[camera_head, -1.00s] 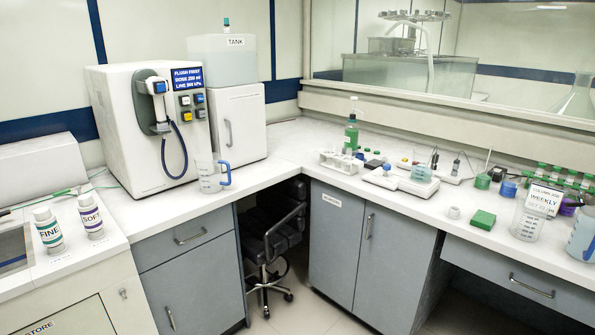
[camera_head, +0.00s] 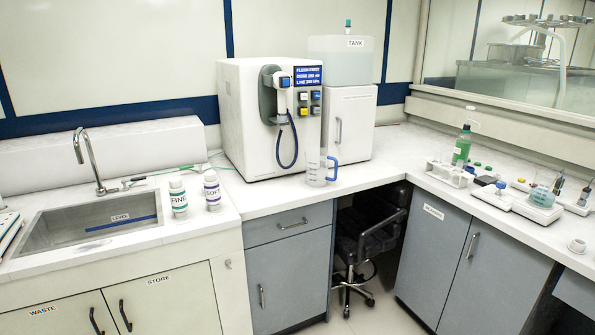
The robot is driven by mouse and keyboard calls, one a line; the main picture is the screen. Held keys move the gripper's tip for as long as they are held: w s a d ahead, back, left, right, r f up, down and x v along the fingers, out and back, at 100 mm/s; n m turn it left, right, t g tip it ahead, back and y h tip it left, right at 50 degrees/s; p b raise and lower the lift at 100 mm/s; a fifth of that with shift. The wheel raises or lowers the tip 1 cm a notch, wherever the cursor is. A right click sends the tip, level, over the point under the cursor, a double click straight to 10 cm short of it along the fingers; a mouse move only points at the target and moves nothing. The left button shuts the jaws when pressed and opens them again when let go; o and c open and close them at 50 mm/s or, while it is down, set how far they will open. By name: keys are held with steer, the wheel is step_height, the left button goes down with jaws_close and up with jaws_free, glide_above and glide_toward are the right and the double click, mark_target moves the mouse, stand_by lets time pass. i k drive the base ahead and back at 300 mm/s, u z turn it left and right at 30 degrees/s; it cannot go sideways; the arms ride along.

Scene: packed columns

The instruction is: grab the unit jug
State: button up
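A clear jug (camera_head: 317,172) with a blue handle stands upright on the white counter, at the front right foot of a white dispensing unit (camera_head: 247,120). Its handle is on the right side. The unit has a blue sign reading "FLUSH FIRST", several coloured buttons, and a nozzle with a dark blue hose on a grey panel. My gripper is not in view.
A sink (camera_head: 90,222) with a tap (camera_head: 88,160) is at the left. Two bottles, FINE (camera_head: 179,198) and SOFT (camera_head: 212,191), stand left of the unit. A dark chair (camera_head: 365,235) fills the knee gap below the counter. A tube rack (camera_head: 447,174) and a green bottle (camera_head: 462,146) are at the right.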

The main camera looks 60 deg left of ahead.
mark_target(317, 159)
steer(key=z, duration=1.1)
steer(key=k, duration=0.1)
steer(key=u, duration=2.45)
steer(key=k, duration=0.25)
steer(key=u, duration=2.2)
steer(key=k, duration=0.65)
steer(key=z, duration=0.3)
steer(key=i, duration=0.5)
steer(key=z, duration=0.05)
